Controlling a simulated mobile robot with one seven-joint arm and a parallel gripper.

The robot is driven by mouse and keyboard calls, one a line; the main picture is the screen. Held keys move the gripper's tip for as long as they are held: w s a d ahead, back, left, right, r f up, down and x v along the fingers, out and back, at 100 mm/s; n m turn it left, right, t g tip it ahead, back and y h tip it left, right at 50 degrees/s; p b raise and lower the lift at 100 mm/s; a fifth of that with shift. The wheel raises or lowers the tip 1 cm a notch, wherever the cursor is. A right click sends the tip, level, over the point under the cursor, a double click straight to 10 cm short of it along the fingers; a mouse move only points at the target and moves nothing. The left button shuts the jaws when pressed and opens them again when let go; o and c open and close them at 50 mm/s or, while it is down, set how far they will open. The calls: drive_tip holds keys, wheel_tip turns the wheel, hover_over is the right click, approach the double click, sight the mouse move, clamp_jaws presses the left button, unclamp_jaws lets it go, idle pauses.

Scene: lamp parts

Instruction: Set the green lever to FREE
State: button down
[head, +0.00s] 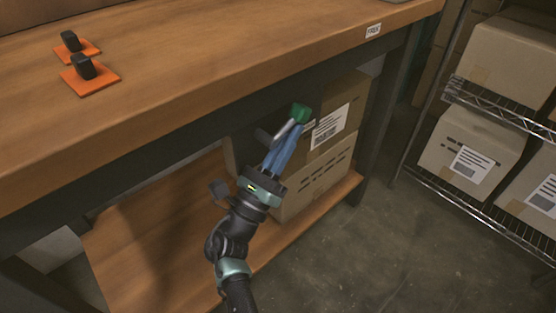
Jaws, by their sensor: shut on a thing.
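The green lever (301,112) shows its green end just below the front edge of the workbench, right of the middle of the head view. A grey metal piece shows beside it, partly covered by my fingers. My gripper (297,128) reaches up from below with its blue fingers closed at the green end, shut on the lever. The exact contact is small and partly hidden. A white label reading FREE (373,30) is on the bench's front edge, up and to the right of the lever, apart from it.
Two black blocks on orange plates (98,81) stand on the wooden benchtop (200,60) at the upper left. Cardboard boxes (322,165) sit on the lower shelf behind my gripper. A wire rack (495,115) with boxes stands right. The floor between is clear.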

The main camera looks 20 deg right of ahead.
drive_tip(key=shift+s+d+r+m+g, duration=0.15)
drive_tip(key=shift+d+m+g, duration=0.2)
drive_tip(key=shift+d, duration=0.4)
wheel_tip(320, 180, down, 13)
drive_tip(key=s+a+b, duration=0.2)
drive_tip(key=shift+s+a+b, duration=0.15)
drive_tip(key=shift+s+b, duration=0.05)
drive_tip(key=shift+b, duration=0.1)
